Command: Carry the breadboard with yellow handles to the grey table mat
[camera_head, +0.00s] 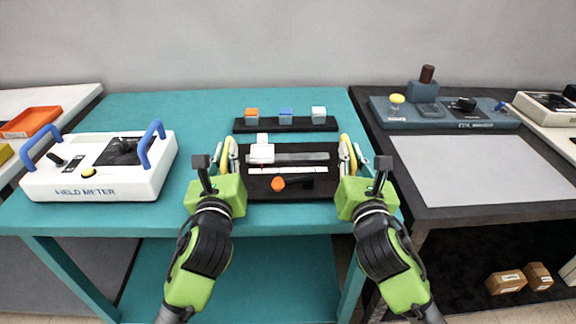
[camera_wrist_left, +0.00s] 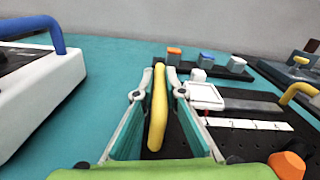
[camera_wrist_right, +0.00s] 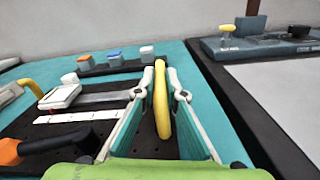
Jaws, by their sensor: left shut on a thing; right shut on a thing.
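The black breadboard (camera_head: 318,187) lies on the teal table, with a yellow handle on each side. It bears a rail, a white scale strip, a small white device and an orange-tipped black tool. My left gripper (camera_head: 228,158) is shut on the left yellow handle (camera_wrist_left: 158,105). My right gripper (camera_head: 350,158) is shut on the right yellow handle (camera_wrist_right: 161,105). Whether the board touches the table or is slightly raised, I cannot tell. The grey table mat (camera_head: 455,170) lies bare on the dark table to the right.
A white field meter (camera_head: 60,183) with blue handles stands left on the teal table (camera_head: 200,110). A black rack (camera_head: 300,127) with several coloured blocks is behind the breadboard. A blue-grey coil console (camera_head: 400,113) stands behind the mat. A gap separates the teal and dark tables near the front.

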